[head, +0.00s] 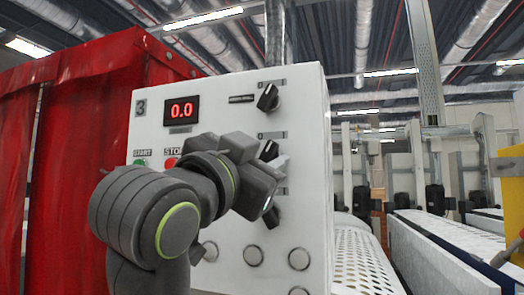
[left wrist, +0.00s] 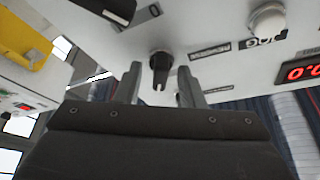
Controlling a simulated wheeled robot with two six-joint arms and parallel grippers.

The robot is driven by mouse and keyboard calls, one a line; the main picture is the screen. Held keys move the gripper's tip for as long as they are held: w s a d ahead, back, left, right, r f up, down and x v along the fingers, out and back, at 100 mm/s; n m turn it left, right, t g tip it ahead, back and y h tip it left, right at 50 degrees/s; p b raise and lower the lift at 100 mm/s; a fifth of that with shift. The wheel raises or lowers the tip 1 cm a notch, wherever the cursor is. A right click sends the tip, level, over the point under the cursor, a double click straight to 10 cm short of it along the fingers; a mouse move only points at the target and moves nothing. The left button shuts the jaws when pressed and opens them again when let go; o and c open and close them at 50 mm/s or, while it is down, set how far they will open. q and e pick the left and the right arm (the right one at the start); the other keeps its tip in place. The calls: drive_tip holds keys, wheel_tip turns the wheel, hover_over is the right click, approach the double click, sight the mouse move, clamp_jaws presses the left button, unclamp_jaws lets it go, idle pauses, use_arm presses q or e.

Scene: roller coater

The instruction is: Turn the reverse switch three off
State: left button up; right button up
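A white control panel (head: 305,150) marked 3 carries a column of black rotary switches on its right side. The top switch (head: 267,97) and the lower switch (head: 272,216) show in the head view; a middle switch (head: 268,150) is partly hidden by my left gripper (head: 272,183). In the left wrist view a black switch (left wrist: 160,65) sits between the spread fingertips of my left gripper (left wrist: 160,85), with gaps on both sides. My right gripper is not in view.
A red display (head: 181,110) reads 0.0, above a green button (head: 140,162) and a red button (head: 170,163). Several round buttons (head: 253,255) sit low on the panel. A red curtain (head: 75,120) hangs at the left. Perforated white guarding (head: 360,260) stands at the right.

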use_arm(q)
drive_tip(key=shift+c, duration=0.3)
clamp_jaws()
